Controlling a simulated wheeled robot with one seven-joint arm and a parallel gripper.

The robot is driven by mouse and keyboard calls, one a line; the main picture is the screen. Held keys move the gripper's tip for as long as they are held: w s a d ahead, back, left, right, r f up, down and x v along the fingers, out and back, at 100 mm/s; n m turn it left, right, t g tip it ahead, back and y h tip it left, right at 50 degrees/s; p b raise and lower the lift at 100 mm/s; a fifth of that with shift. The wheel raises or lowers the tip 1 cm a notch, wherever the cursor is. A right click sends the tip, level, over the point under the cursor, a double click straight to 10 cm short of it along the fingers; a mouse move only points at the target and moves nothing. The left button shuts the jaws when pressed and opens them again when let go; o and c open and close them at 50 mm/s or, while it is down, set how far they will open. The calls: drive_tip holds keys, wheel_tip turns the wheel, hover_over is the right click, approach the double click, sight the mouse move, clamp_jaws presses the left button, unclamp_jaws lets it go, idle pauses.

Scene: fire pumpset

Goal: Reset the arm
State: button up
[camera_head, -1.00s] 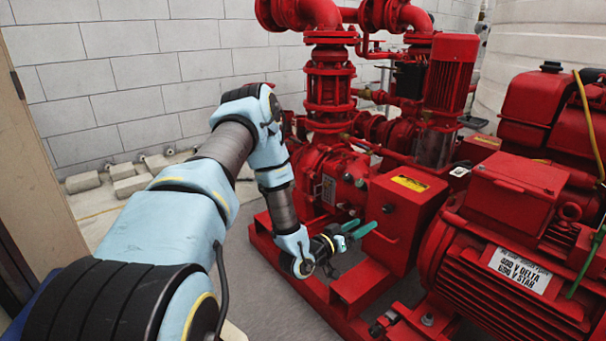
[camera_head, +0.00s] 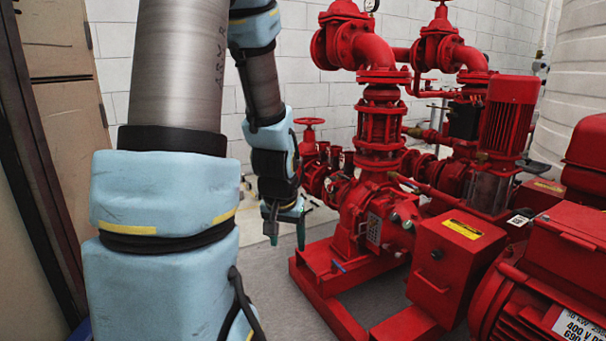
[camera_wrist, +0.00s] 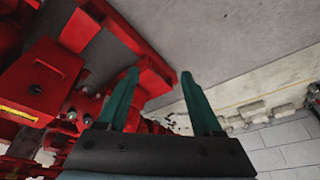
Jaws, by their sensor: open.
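My gripper (camera_head: 286,232) hangs at the end of my raised, folded arm, left of the red pumpset, with its green fingers pointing down. In the wrist view my gripper (camera_wrist: 160,82) has its two green fingers spread apart with nothing between them. The grey floor and part of the red base frame (camera_wrist: 155,75) lie beyond the fingertips. The red pumpset (camera_head: 380,215) stands to the right of my gripper, with a gap between them in the head view.
A red control box (camera_head: 452,262) with a yellow label and a large red motor (camera_head: 560,285) stand at right. A brown door (camera_head: 62,110) is at far left. A white block wall (camera_head: 320,90) closes the back. Grey floor (camera_head: 275,290) is clear below my gripper.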

drive_tip(key=s+a+r+n+g, duration=0.2)
drive_tip(key=s+a+r, duration=0.1)
drive_tip(key=s, duration=0.5)
wheel_tip(320, 180, up, 32)
drive_tip(key=p, duration=3.1)
drive_tip(key=shift+p, duration=0.4)
drive_tip(key=shift+s, duration=0.1)
